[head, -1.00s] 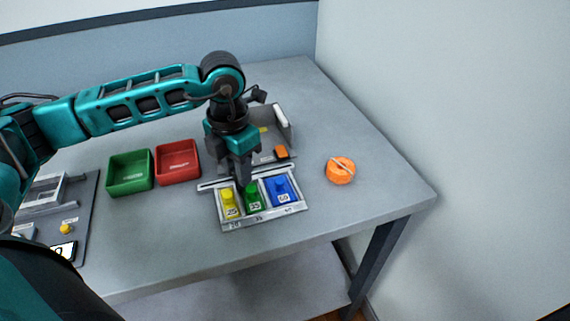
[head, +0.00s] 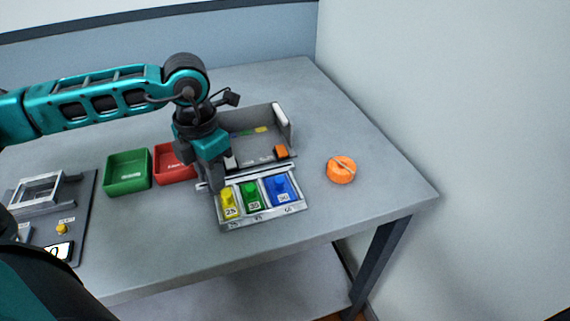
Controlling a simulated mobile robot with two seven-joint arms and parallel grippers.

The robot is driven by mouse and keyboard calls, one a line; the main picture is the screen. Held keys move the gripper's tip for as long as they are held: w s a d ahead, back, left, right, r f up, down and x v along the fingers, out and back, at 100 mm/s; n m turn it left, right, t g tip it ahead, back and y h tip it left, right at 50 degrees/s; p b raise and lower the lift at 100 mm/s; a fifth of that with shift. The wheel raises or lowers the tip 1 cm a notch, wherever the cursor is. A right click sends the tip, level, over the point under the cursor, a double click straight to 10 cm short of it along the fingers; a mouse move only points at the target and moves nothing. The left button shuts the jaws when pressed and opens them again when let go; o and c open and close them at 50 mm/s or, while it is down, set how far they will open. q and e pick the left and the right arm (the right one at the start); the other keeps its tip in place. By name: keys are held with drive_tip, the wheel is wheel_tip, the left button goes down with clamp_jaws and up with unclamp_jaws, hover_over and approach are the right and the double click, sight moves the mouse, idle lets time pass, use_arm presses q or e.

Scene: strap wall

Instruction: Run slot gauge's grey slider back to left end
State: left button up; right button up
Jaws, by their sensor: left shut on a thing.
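The slot gauge (head: 270,170) is a grey fixture with a long pale slotted rail along its front, coloured marks at its back and an orange block (head: 281,152) at its right. My left gripper (head: 217,187) points down at the left part of the rail, its fingers shut. It appears to hold the grey slider, which is mostly hidden behind the fingers, so its exact distance from the rail's left end cannot be told. My right gripper is not in view.
In front of the rail, a grey tray (head: 264,222) holds yellow (head: 228,200), green (head: 251,195) and blue (head: 280,188) numbered blocks. A green bin (head: 128,188) and a red bin (head: 170,178) stand left. An orange round object (head: 341,170) lies right, with clear table around it.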

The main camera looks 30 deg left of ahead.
use_arm(q)
drive_tip(key=shift+s+a+f+b, duration=0.15)
drive_tip(key=shift+s+a+f, duration=0.05)
drive_tip(key=shift+s+a, duration=0.25)
drive_tip(key=shift+s+a+f+b, duration=0.15)
drive_tip(key=shift+s+a+f, duration=0.05)
drive_tip(key=shift+s+a, duration=0.2)
drive_tip(key=shift+s, duration=0.1)
drive_tip(key=o, duration=0.6)
drive_tip(key=shift+c, duration=0.2)
drive_tip(key=shift+d, duration=0.15)
drive_tip(key=shift+r, duration=0.1)
drive_tip(key=shift+r+p, duration=0.2)
drive_tip(key=shift+p, duration=0.1)
wheel_tip(320, 180, up, 6)
drive_tip(key=p, duration=0.3)
drive_tip(key=shift+f, duration=0.15)
